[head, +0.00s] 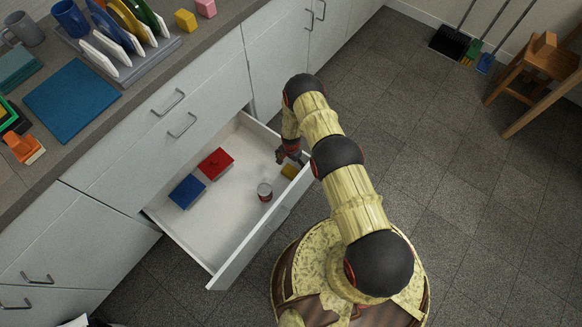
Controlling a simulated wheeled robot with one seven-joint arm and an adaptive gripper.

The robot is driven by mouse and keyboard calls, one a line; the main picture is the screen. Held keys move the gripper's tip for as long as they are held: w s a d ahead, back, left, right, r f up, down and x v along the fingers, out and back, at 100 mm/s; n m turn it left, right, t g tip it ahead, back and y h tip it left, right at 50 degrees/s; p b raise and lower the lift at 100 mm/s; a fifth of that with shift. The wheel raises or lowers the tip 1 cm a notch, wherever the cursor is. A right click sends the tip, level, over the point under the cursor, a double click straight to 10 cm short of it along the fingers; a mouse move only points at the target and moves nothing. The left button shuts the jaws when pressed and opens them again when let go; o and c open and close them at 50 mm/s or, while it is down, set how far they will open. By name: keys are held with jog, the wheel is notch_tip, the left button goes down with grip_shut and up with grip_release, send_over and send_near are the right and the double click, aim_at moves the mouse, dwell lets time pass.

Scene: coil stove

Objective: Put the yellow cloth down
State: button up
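A small yellow piece (289,172), which looks like the yellow cloth, shows at the right end of the open drawer (235,215). My gripper (284,159) is at that end of the drawer, pointing down, right by the yellow piece. The fingers are small and dark, and my arm covers part of that area. I cannot tell whether the fingers touch the yellow piece, or whether they are open or shut.
The drawer also holds a red box (216,163), a blue box (187,191) and a can (264,192). Its middle front floor is bare. The counter (140,100) above carries a dish rack (130,62), a blue mat (72,100) and a yellow block (186,20).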

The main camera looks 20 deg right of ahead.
jog(key=w+r+n+t, duration=0.1)
jog(key=w+r, duration=0.3)
jog(key=r, duration=1)
jog(key=w+r+n, duration=0.1)
jog(key=w+r, duration=0.4)
jog(key=r, duration=0.8)
jog(key=s+r+n+t, duration=0.2)
jog(key=s+r+n, duration=0.1)
jog(key=r, duration=2.4)
jog(key=s+r+n+t, duration=0.1)
jog(key=s+r, duration=0.7)
jog(key=r, duration=0.2)
jog(key=s+r+n, duration=0.2)
jog(key=s+r, duration=0.6)
jog(key=r, duration=0.2)
jog(key=s+r+n, duration=0.1)
jog(key=s+r, duration=0.2)
jog(key=s, duration=0.7)
jog(key=s+r+n+t, duration=0.1)
jog(key=s+r, duration=0.2)
jog(key=s, duration=0.7)
jog(key=shift+d+n+t, duration=0.15)
jog(key=shift+n+t, duration=0.15)
jog(key=shift+n, duration=0.1)
